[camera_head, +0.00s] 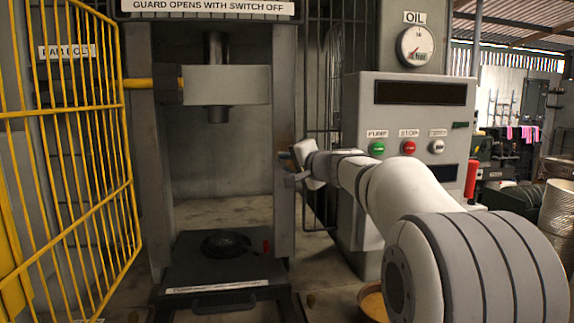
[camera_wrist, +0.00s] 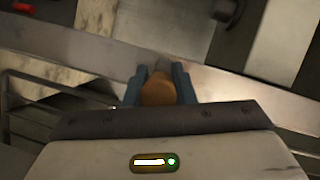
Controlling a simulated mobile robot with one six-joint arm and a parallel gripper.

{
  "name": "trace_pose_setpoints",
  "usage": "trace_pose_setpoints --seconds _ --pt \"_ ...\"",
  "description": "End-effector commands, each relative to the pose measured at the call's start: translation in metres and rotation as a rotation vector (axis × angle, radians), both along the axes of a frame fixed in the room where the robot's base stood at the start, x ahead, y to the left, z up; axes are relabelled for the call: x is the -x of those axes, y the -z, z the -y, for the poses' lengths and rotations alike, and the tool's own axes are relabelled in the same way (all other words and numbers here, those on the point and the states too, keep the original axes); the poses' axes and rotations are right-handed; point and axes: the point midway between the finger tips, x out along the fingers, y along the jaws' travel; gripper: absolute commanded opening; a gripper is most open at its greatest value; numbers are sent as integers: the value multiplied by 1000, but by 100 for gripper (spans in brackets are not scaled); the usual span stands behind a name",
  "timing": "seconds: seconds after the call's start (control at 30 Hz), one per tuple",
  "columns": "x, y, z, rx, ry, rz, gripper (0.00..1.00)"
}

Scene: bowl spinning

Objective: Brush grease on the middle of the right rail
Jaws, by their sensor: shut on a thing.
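The right rail (camera_head: 284,90) is the grey upright on the right side of the press. In the wrist view it runs as a grey band (camera_wrist: 235,92) slanting across the picture. My gripper (camera_head: 290,165) is beside the rail's middle height. In the wrist view its blue fingers (camera_wrist: 158,85) are shut on a brush with a rounded orange-brown handle (camera_wrist: 158,93). The brush's grey end points at the rail; I cannot tell whether it touches. In the head view the brush is mostly hidden. No grease on the rail is clear to see.
The yellow guard (camera_head: 70,140) stands open at the left. The press bed (camera_head: 190,270) bears a black round piece (camera_head: 226,243). A control cabinet (camera_head: 410,125) stands behind my arm. A bowl with yellow-brown contents (camera_head: 373,303) is low at front, partly hidden by my arm.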

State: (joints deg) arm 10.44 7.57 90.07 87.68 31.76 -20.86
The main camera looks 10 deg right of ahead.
Motion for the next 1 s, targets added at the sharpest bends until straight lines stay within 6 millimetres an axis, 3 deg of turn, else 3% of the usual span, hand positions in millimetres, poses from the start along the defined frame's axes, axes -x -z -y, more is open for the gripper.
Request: trace_pose_setpoints --seconds 0.2,0.57,1.0 --pt "1 19 0 0 1 -1 0" --pt "1 27 0 0 1 0 0" --pt "-1 55 0 0 1 0 0"
